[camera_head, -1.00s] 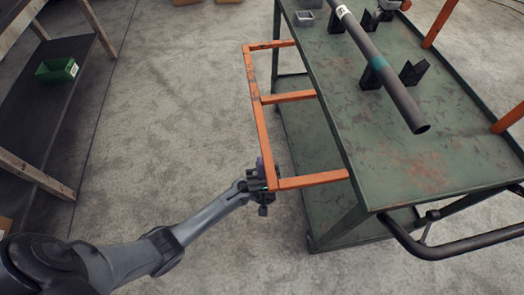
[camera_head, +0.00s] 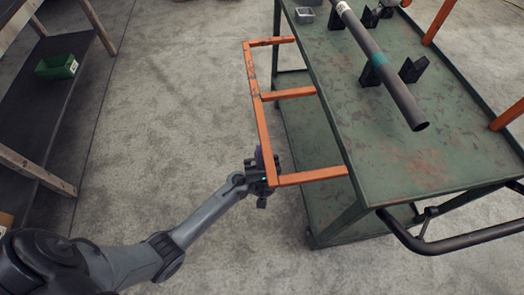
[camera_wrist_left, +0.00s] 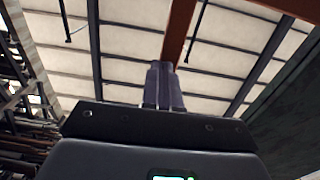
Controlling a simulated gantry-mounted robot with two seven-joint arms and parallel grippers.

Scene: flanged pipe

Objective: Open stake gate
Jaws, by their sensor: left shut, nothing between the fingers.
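The orange stake gate (camera_head: 262,129) is swung out flat to the left side of the green cart (camera_head: 410,150), with three bars reaching to the cart's edge. My left gripper (camera_head: 262,168) is at the near outer corner of the gate, close against it; I cannot tell if they touch. In the left wrist view its fingers (camera_wrist_left: 163,87) are together with nothing between them. An orange bar (camera_wrist_left: 179,32) shows just beyond the fingertips there. My right gripper is not in view.
A dark pipe (camera_head: 385,75) with a teal band lies in black supports on the cart. A black push handle (camera_head: 450,243) sticks out at the near end. A shelf with a green bin (camera_head: 57,67) stands at left. The floor between is clear.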

